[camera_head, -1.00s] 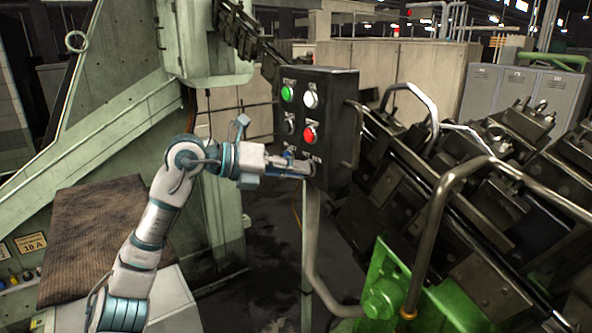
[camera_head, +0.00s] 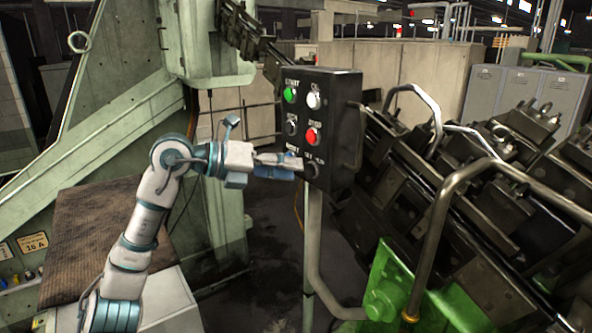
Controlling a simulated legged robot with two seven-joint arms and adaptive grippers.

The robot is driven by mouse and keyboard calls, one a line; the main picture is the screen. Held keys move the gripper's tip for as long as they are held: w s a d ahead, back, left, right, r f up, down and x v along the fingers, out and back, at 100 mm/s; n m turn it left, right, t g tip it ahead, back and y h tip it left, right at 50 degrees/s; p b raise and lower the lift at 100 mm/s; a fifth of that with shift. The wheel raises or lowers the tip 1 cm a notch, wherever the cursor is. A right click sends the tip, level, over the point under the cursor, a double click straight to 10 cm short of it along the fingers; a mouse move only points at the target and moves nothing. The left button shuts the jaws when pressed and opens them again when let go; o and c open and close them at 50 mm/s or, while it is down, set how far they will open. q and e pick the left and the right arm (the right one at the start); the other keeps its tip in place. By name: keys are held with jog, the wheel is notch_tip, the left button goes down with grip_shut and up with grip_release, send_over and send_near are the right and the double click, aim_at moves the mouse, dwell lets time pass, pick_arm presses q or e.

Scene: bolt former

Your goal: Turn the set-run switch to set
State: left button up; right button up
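A black control box (camera_head: 341,110) stands on a grey post right of centre. Its face carries a green button (camera_head: 290,95), a white button (camera_head: 313,100), a dark knob (camera_head: 291,127) and a red button (camera_head: 312,136). The set-run switch (camera_head: 311,171) is a dark knob at the lower right of the face. My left gripper (camera_head: 298,164) reaches in from the left, with its fingertips at or just in front of the box's lower part, beside the switch. Whether it touches or grips the switch I cannot tell. My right gripper is out of view.
A black machine with bent metal handrails (camera_head: 436,215) fills the right side. A green bracket (camera_head: 390,280) is at the bottom. A large green machine frame (camera_head: 120,120) and a brown mat (camera_head: 88,235) lie to the left.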

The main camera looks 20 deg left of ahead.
pick_arm(q)
jog(key=v, duration=0.9)
jog(key=shift+a, duration=0.4)
jog(key=shift+d, duration=0.15)
